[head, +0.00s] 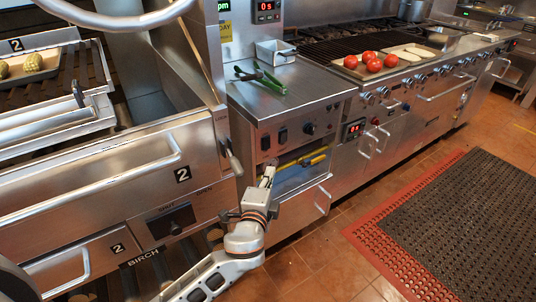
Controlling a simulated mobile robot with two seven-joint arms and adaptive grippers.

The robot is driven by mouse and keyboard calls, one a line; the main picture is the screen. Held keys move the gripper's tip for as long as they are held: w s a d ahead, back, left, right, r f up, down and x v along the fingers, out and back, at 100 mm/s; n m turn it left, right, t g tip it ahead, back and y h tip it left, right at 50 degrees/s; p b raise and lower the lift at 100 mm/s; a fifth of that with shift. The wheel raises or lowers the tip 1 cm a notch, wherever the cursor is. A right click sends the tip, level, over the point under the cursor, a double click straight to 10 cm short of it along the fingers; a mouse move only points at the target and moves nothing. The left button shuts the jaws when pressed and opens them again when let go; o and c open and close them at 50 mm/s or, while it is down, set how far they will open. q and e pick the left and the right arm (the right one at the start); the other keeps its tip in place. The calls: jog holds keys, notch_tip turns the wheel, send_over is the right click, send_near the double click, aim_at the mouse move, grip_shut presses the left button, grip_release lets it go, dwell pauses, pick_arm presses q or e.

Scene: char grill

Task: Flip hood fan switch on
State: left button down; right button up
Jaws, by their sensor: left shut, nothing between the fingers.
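I cannot read any label, so I cannot tell which one is the hood fan switch, or whether either is on. My left gripper (268,172) is shut and empty. It points up just below the left switch and appears a little short of it. My right gripper is not in view.
Yellow-handled tools (314,159) are in the opening beside my gripper. Tomatoes (374,65) sit farther back. A dark mat (460,215) covers the floor at right.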

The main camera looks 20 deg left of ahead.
pick_arm(q)
jog(key=b, duration=0.1)
send_near(269, 147)
jog(key=w+d, duration=0.3)
jog(key=w, duration=0.1)
jog(key=shift+w+a+f, duration=0.15)
jog(key=shift+w+a, duration=0.4)
jog(key=shift+a, duration=0.25)
jog(key=shift+w+a+f, duration=0.15)
jog(key=shift+w+a, duration=0.4)
jog(key=shift+a, duration=0.3)
jog(key=shift+w+a+f, duration=0.15)
jog(key=shift+a, duration=0.15)
jog(key=shift+d, duration=0.1)
